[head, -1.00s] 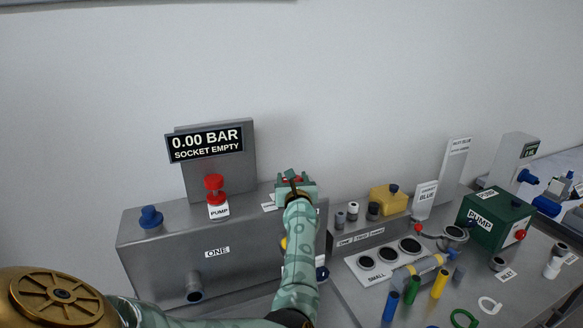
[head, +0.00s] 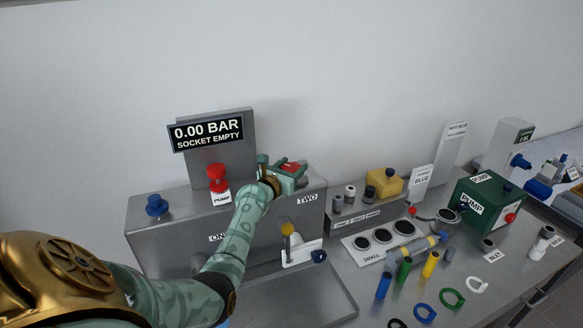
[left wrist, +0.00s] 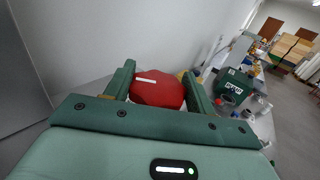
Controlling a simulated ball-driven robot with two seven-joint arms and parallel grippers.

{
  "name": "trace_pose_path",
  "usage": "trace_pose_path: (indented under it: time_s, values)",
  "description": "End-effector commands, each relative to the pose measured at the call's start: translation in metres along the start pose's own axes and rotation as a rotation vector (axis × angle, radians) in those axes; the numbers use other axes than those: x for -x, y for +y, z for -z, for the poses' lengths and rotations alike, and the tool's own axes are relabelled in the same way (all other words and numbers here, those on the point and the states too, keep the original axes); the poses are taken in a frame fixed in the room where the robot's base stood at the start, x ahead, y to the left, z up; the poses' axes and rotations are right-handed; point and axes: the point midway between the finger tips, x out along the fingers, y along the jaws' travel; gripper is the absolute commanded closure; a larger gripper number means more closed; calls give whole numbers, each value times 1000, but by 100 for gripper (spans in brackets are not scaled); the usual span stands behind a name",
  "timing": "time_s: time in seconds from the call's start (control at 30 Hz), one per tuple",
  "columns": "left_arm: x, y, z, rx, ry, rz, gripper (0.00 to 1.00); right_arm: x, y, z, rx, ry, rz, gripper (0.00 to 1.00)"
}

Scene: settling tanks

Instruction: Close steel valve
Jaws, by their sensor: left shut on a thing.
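A red knob (head: 291,167) shows at the top of the steel tank (head: 172,236), near its right end by the TWO label (head: 307,199). My left gripper (head: 285,175) is shut on it and hides much of it and its stem. In the left wrist view the red knob (left wrist: 158,90) is round with a white stripe on top and sits between the two green fingers of my left gripper (left wrist: 158,84). A second red knob (head: 217,173) stands beside the PUMP label. My right gripper is not in view.
A display (head: 206,133) behind the tank reads 0.00 BAR, SOCKET EMPTY. A blue knob (head: 156,205) stands on the tank's left end. A green PUMP box (head: 489,205), coloured cylinders and rings crowd the bench to the right.

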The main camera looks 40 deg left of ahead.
Motion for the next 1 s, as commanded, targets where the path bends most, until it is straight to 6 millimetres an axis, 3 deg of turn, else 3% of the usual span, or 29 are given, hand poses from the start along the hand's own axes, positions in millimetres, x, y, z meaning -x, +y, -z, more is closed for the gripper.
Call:
trace_pose_path:
  time_s: [0.4,1.0]
  values:
    - [0,1,2,-1,0,223,68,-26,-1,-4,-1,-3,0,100]
    - [0,0,0,1,-1,268,68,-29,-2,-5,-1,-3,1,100]
